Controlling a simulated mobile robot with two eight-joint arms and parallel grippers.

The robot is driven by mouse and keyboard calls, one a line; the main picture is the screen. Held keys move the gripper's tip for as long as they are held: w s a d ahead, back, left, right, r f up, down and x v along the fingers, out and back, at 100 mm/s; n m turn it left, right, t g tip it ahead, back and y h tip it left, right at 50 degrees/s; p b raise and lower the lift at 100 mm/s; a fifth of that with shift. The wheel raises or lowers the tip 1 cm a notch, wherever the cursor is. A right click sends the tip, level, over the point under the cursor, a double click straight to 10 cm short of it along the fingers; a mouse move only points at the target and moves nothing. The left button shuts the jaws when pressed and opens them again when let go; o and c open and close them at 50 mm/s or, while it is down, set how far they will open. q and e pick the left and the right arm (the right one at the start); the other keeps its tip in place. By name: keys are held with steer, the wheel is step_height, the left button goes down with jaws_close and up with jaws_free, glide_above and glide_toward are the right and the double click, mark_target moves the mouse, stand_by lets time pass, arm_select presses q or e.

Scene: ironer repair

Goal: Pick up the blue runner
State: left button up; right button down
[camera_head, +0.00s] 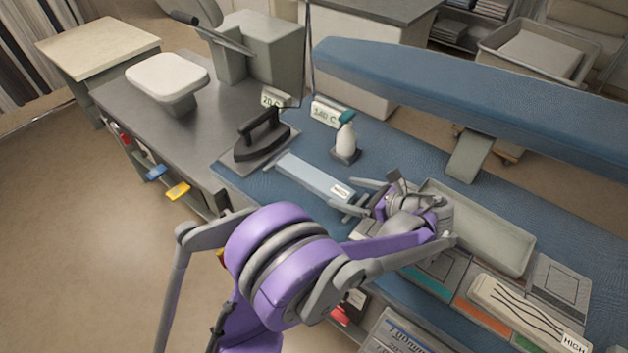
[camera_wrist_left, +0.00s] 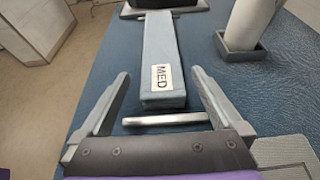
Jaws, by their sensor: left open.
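The blue runner (camera_head: 312,175) is a long pale-blue bar with a white label at its near end, lying on the dark blue table mat. My left gripper (camera_head: 347,196) is open at that end. In the wrist view its fingers (camera_wrist_left: 160,76) stand to the left and right of the runner, with gaps showing. My right gripper is not in view.
A dark iron (camera_head: 262,137) stands on a plate near the runner's far end. A spray bottle (camera_head: 345,137) stands right of the runner. An empty tray (camera_head: 505,248) and a HIGH-labelled pad (camera_head: 518,308) lie to the right. A long blue ironing board (camera_head: 480,85) extends behind.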

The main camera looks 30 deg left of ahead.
mark_target(338, 191)
arm_select(q)
steer(key=x, duration=0.5)
steer(key=shift+w+f, duration=0.1)
steer(key=shift+f, duration=0.05)
steer(key=shift+d, duration=0.1)
steer(key=c, duration=1.4)
